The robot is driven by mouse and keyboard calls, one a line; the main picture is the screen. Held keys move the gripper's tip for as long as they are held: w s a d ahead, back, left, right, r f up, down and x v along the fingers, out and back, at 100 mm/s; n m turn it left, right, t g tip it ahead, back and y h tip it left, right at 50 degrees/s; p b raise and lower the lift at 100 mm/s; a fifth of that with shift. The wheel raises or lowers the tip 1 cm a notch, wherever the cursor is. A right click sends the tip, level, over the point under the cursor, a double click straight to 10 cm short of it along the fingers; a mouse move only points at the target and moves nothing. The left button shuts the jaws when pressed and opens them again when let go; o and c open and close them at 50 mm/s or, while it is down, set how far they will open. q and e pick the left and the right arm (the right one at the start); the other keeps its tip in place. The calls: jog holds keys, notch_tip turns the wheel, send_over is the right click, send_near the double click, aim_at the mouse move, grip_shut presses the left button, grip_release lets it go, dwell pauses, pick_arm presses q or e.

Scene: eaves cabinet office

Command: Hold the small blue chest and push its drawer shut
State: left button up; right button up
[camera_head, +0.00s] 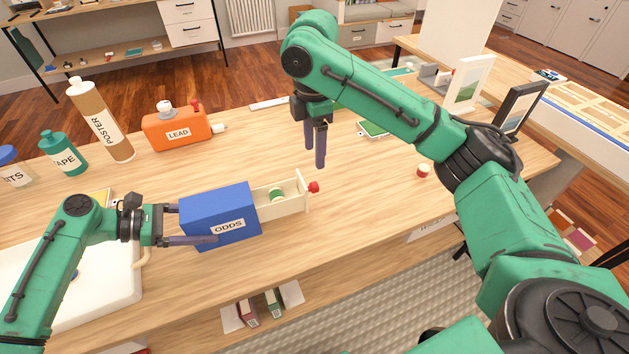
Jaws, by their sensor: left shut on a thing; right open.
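The small blue chest (221,216), labelled ODDS, lies on the wooden table. Its cream drawer (291,203) is pulled out to the right, with a red knob (314,187) on its front. A small green and white item (276,195) lies in the drawer. My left gripper (190,224) is shut on the left end of the chest, one finger along its near side; the far finger is mostly hidden. My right gripper (315,155) is open and empty, fingers pointing down, above or behind the drawer front; its exact height is hard to tell.
An orange LEAD box (176,130), a brown POSTER tube (98,118) and a teal TAPE bottle (64,152) stand at the back left. A small red-topped item (423,171) and picture frames (468,84) are on the right.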

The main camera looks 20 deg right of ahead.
aim_at(314, 183)
notch_tip(314, 183, down, 11)
jog(key=shift+r, duration=0.1)
grip_shut()
jog(key=shift+w, duration=0.1)
dwell(1.3)
